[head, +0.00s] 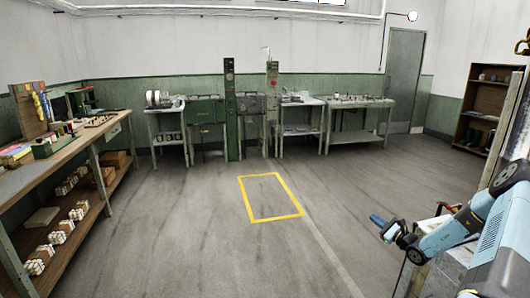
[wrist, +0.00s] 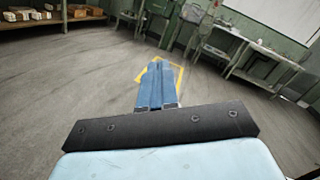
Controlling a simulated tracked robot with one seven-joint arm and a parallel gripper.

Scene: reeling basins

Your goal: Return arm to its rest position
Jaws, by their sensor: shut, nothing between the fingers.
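My gripper (head: 377,220) shows at the lower right of the head view, at the end of my light blue arm, pointing left over the floor. Its blue fingers are together with nothing between them. In the wrist view my gripper (wrist: 157,65) shows as two blue fingers side by side, shut, with the floor beyond them. Nothing touches the fingertips.
A yellow floor rectangle (head: 270,217) lies mid-room on open grey floor. A long workbench (head: 85,142) stands at left. Tables and green machines (head: 205,110) line the back wall. A small table (head: 455,255) is close by my arm. A shelf (head: 460,130) stands at right.

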